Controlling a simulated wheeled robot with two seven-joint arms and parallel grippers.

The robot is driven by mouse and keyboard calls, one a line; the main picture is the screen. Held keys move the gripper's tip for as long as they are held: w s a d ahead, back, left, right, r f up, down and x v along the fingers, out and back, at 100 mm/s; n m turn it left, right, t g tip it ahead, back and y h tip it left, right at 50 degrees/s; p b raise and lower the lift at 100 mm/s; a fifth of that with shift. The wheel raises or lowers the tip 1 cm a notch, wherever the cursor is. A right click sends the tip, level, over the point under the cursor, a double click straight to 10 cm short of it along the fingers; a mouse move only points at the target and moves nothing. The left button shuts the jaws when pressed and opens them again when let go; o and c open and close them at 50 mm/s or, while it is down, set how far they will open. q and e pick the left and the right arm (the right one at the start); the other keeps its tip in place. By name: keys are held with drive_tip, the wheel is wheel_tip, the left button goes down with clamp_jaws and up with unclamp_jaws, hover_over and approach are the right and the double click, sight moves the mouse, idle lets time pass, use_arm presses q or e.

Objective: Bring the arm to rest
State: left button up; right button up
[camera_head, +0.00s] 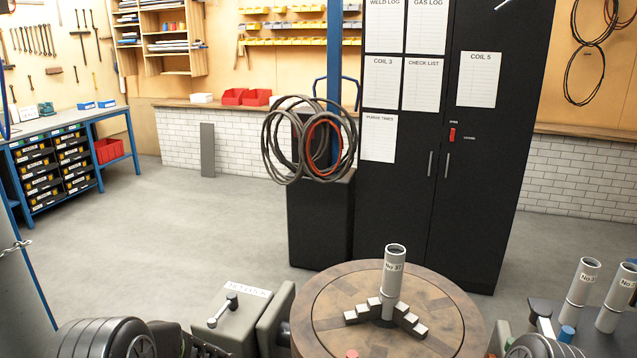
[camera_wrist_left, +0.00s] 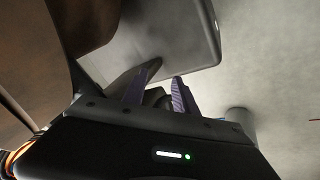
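In the left wrist view, the two dark fingers of my left gripper (camera_wrist_left: 167,74) stand apart with a gap between them. I see nothing held in the gap. A grey plate-like surface (camera_wrist_left: 185,35) lies behind the fingers, and I cannot tell how close it is. The left gripper cannot be made out in the head view. My right gripper is not in view. Ribbed dark parts at the lower left and lower right of the head view are probably my arms.
A round brown table (camera_head: 440,315) bears an upright grey tube (camera_head: 392,275) among stepped grey blocks. A grey box with a handle (camera_head: 238,310) stands left of it. More tubes (camera_head: 580,290) stand right. A black cabinet (camera_head: 410,200) and coils (camera_head: 285,140) are behind. Floor at left is clear.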

use_arm(q)
drive_tip(key=s+d+f+m+g+h+b, duration=0.1)
drive_tip(key=s+d+f+b, duration=0.1)
drive_tip(key=s+f, duration=0.4)
drive_tip(key=s+d+f+m+g+h+b, duration=0.1)
drive_tip(key=s+f, duration=0.5)
drive_tip(key=s, duration=0.9)
drive_tip(key=s+d+f+m+g+b, duration=0.2)
drive_tip(key=s+d+f, duration=0.3)
drive_tip(key=s, duration=0.6)
drive_tip(key=shift+d+f+h+b, duration=0.2)
drive_tip(key=shift+f+h+b, duration=0.25)
drive_tip(key=shift+b, duration=0.2)
drive_tip(key=shift+s, duration=0.15)
drive_tip(key=shift+o, duration=0.9)
